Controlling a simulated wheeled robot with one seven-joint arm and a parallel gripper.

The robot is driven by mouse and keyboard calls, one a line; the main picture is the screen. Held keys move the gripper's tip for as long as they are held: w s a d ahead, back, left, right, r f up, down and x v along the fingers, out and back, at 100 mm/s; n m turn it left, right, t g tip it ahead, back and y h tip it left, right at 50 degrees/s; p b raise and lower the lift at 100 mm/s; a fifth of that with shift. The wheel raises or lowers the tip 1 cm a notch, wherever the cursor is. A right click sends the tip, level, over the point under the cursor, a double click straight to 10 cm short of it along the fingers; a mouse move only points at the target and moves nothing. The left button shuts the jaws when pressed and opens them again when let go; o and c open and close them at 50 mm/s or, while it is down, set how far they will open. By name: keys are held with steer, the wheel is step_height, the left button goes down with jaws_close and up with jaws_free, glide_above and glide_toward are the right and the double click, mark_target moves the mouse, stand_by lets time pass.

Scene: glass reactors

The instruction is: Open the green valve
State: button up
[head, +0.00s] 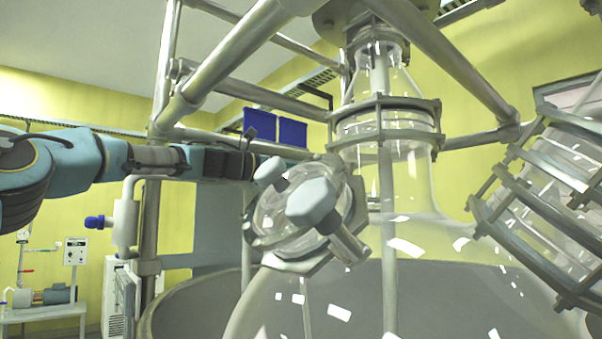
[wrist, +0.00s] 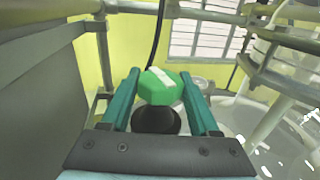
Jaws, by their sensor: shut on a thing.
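The green valve (wrist: 158,88) is a faceted green knob with a white stripe across its top, seen in the wrist view. A dark round part sits in front of it, low between the fingers. My gripper (wrist: 160,76) has its two teal fingers on either side of the knob and is shut on it. In the head view my arm reaches in from the left to just behind the glass reactor's side port (head: 300,215). The green knob and my fingertips cannot be made out there.
A large glass reactor (head: 440,245) with metal clamps fills the right of the head view. Metal frame pipes (head: 235,55) cross above and beside my arm. A second clamped glass part (head: 545,200) stands at right. A bench with equipment (head: 45,310) is at lower left.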

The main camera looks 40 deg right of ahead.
steer(key=n+t+b, duration=0.2)
steer(key=t, duration=0.1)
steer(key=shift+s+f+h+b, duration=0.1)
steer(key=shift+f+h+b, duration=0.1)
steer(key=shift+h+b, duration=0.1)
steer(key=t, duration=0.1)
steer(key=n+t, duration=0.1)
steer(key=shift+r+n+t, duration=0.2)
steer(key=shift+n+t, duration=0.1)
steer(key=shift+t, duration=0.1)
steer(key=shift+n+t, duration=0.5)
steer(key=shift+t, duration=0.2)
steer(key=o, duration=1.1)
steer(key=shift+g, duration=0.4)
